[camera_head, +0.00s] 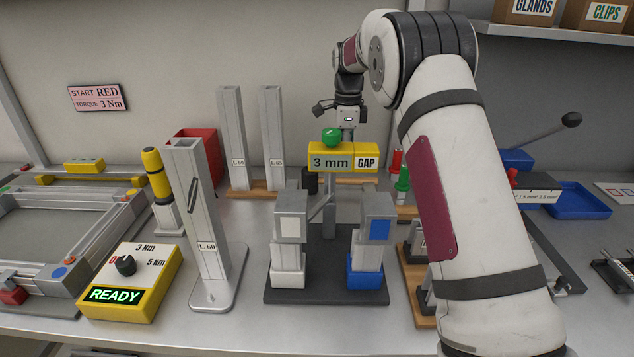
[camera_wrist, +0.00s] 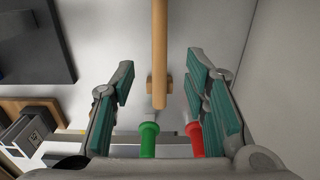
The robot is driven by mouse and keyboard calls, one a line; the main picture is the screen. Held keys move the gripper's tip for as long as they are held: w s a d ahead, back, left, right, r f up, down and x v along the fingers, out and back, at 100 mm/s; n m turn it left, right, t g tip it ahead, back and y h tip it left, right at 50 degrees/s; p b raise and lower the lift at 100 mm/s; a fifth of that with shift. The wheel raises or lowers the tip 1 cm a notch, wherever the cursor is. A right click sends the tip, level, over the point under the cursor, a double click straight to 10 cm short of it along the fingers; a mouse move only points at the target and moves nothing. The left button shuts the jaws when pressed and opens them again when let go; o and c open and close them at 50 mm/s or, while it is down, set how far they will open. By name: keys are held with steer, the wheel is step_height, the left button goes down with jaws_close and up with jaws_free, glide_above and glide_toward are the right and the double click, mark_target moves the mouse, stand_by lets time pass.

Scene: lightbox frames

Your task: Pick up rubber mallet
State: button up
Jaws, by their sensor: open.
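The rubber mallet lies behind the gap fixture in the head view, its black head (camera_head: 311,182) at the left and its light wooden handle (camera_head: 352,181) running right, partly hidden. In the wrist view the handle (camera_wrist: 160,40) runs down from the top edge between my finger pads; the head is out of that view. My gripper (camera_wrist: 160,78) is open, with a teal-padded finger on each side of the handle and visible gaps to both. In the head view the fingertips are hidden behind the yellow gap block.
The gap fixture (camera_head: 326,291), with its yellow 3 mm block (camera_head: 330,150), stands in front of the mallet. A green-handled tool (camera_wrist: 149,140) and a red-handled tool (camera_wrist: 194,138) stand close by. Two upright grey profiles (camera_head: 232,140) rise behind, left of the mallet.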

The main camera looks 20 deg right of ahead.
mark_target(343, 177)
steer(key=shift+a+f, duration=0.1)
steer(key=shift+f, duration=4.3)
jaws_close()
